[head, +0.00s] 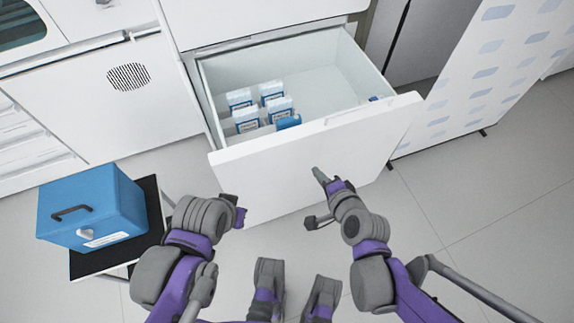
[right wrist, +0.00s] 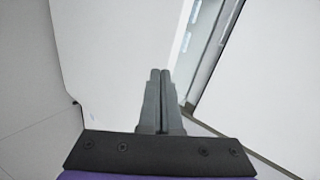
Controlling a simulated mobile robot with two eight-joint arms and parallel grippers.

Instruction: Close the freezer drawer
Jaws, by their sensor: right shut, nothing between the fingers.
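The white freezer drawer (head: 282,170) is pulled well out of its cabinet in the head view.
Several blue-and-white boxes (head: 241,99) stand in the drawer's left part, with a blue item beside them. A blue case (head: 92,207) sits on a black stand (head: 150,205) at the left. A patterned white panel (head: 475,85) stands at the right. Floor at lower right is clear.

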